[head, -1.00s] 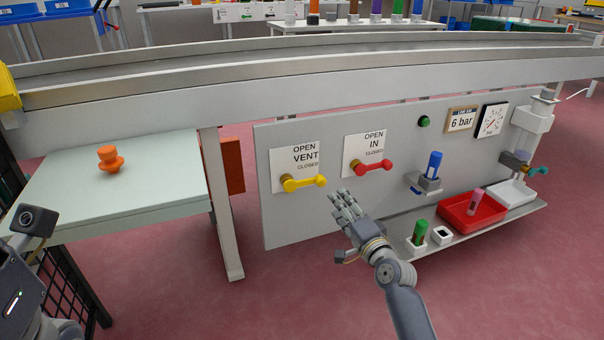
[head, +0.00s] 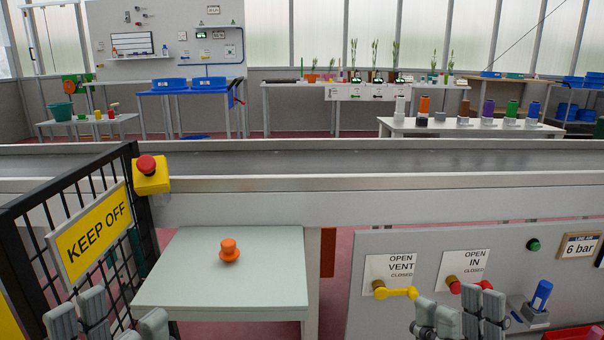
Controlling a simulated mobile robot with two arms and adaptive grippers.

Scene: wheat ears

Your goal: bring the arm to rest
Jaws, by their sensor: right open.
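My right gripper (head: 460,316) shows at the bottom edge as upright grey fingers, open, with nothing seen in it. It stands in front of the valve panel (head: 400,240) and overlaps the red handle (head: 455,286) in the picture. The yellow handle (head: 400,292) is to its left, under the OPEN VENT / CLOSED label. My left gripper (head: 105,318) shows at the bottom left, fingers extended and apart, open and seemingly empty. It is in front of the KEEP OFF fence. Both palms and arms are cut off by the frame.
A pale table (head: 270,285) holds an orange knob-like piece (head: 229,250). The black fence (head: 130,270) and yellow KEEP OFF sign (head: 90,232) stand at left. A red emergency button (head: 146,165) sits by the long conveyor (head: 350,160). A blue cylinder (head: 541,294) is at right.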

